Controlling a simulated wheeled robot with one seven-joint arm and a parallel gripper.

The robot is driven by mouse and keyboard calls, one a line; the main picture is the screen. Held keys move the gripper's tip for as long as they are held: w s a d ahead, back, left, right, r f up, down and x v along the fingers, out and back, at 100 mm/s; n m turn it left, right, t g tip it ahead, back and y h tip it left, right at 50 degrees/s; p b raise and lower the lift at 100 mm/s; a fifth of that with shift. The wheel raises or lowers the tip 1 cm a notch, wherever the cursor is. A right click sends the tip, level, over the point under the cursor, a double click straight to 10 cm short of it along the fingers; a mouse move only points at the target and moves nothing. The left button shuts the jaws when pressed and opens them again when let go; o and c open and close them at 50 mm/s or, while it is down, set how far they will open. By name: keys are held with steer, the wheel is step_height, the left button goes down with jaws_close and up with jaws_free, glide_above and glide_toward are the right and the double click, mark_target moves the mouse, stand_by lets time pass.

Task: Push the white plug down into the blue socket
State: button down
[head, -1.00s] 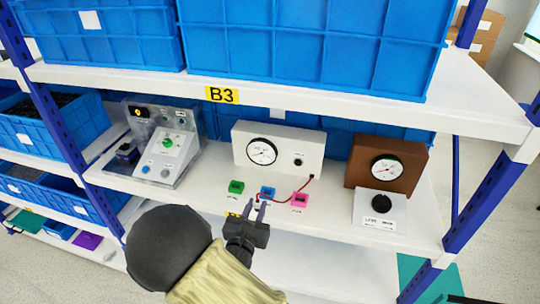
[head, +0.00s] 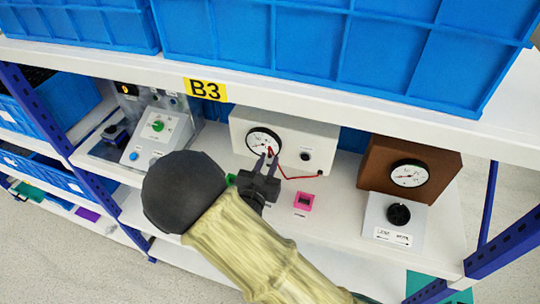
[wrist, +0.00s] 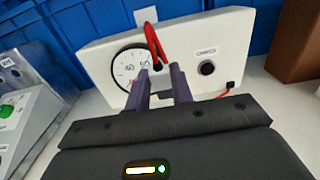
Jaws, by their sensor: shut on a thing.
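My gripper (head: 267,160) is shut, its fingertips in front of the dial on the white box. In the wrist view, the fingers (wrist: 160,78) are close together, with a red cable (wrist: 154,38) rising from between their tips. The plug itself is too small or hidden to make out. The red cable (head: 298,177) runs in the head view from my fingertips to the lower right of the white box. The blue socket is hidden behind my gripper. A pink socket (head: 304,202) shows to the right, and a sliver of the green socket (head: 231,179) to the left.
The white box (head: 285,135) with a dial stands behind my gripper. A brown gauge box (head: 378,165) and a black rotary knob (head: 398,214) are at the right. A grey control panel (head: 157,130) is at the left. Another shelf (head: 330,105) with blue bins overhangs.

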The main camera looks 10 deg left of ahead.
steer(key=shift+s, duration=0.2)
steer(key=shift+r+p, duration=0.2)
steer(key=shift+p, duration=0.2)
steer(key=shift+s+r+g+p, duration=0.15)
steer(key=shift+s+g+p, duration=0.1)
steer(key=shift+g+p, duration=0.25)
steer(key=g+p, duration=0.1)
steer(key=p, duration=0.1)
steer(key=s+g+p, duration=0.1)
steer(key=shift+s+a+r+p, duration=0.1)
steer(key=shift+s+p, duration=0.15)
steer(key=shift+p, duration=0.1)
step_height(320, 180, down, 6)
steer(key=b, duration=0.5)
steer(key=shift+b, duration=0.4)
steer(key=shift+b, duration=0.6)
stand_by(0.9)
steer(key=shift+f+b, duration=1.65)
steer(key=shift+f, duration=0.1)
